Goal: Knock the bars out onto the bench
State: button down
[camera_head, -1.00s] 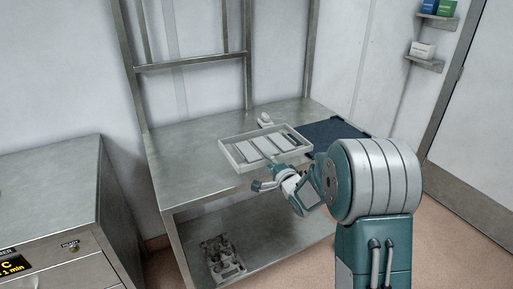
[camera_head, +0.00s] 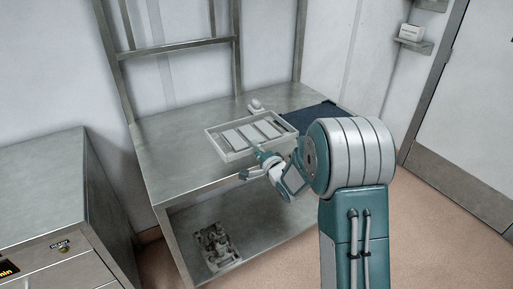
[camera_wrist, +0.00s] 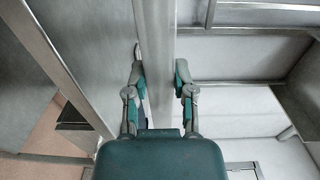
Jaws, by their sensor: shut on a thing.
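The mould is a shallow pale tray (camera_head: 213,141) with raised walls, shown in the head view over the bench (camera_head: 165,160). Several flat, pale bars (camera_head: 249,132) lie side by side inside it, open side up. My gripper (camera_head: 256,163) is at the mould's front edge, shut on its wall. In the wrist view my gripper (camera_wrist: 158,85) has one finger on each side of the pale wall (camera_wrist: 155,40), with the mould's inside to the right. I cannot tell whether the mould rests on the bench or is slightly above it.
A dark blue mat (camera_head: 318,115) lies on the bench's right part, partly hidden by my arm. A small pale object (camera_head: 256,106) stands behind the mould. The bench's left part is bare. A metal frame rises behind, and a grey cabinet (camera_head: 45,190) stands left.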

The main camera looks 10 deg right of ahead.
jog(key=shift+d+r, duration=0.1)
jog(key=shift+d, duration=0.05)
jog(key=shift+f, duration=0.2)
notch_tip(320, 180, down, 10)
jog(key=shift+r, duration=0.25)
jog(key=shift+r, duration=0.1)
jog(key=shift+r, duration=1.7)
jog(key=shift+r, duration=3.25)
